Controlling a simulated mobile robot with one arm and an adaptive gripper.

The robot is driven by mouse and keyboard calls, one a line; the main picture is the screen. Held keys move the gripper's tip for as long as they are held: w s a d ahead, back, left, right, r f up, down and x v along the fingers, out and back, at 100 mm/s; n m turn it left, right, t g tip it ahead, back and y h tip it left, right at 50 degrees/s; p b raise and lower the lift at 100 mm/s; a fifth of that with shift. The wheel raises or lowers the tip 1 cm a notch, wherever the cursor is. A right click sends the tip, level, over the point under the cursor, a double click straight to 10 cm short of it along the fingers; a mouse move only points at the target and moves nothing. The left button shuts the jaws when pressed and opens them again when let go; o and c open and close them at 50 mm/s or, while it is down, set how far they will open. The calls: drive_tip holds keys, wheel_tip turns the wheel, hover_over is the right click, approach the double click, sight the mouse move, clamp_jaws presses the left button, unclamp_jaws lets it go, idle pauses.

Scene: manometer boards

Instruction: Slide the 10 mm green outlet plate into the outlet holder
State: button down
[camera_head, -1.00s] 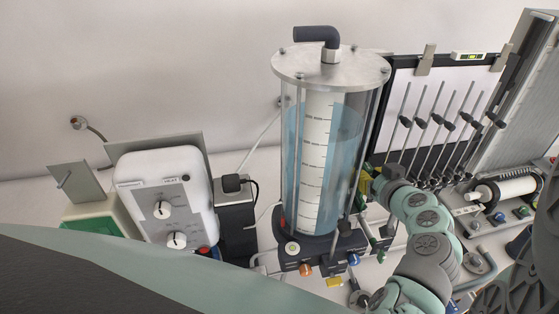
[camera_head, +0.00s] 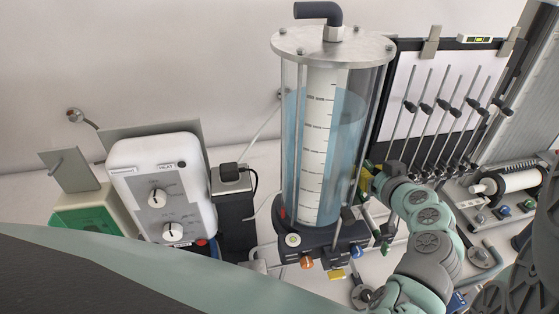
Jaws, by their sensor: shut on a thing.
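My gripper (camera_head: 367,183) is at the right side of the clear water tank (camera_head: 325,150), low down near its dark base (camera_head: 318,238). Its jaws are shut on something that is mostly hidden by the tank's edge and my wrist. Small yellow and green patches show at the fingertips, but I cannot make out the plate's outline. The outlet holder cannot be told apart in this view. I cannot tell whether the held thing touches the tank base.
A black elbow pipe (camera_head: 318,11) tops the tank.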

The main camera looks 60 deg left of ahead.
idle(0.3)
drive_tip(key=c, duration=1)
unclamp_jaws()
drive_tip(key=shift+f, duration=0.1)
drive_tip(key=v, duration=1.2)
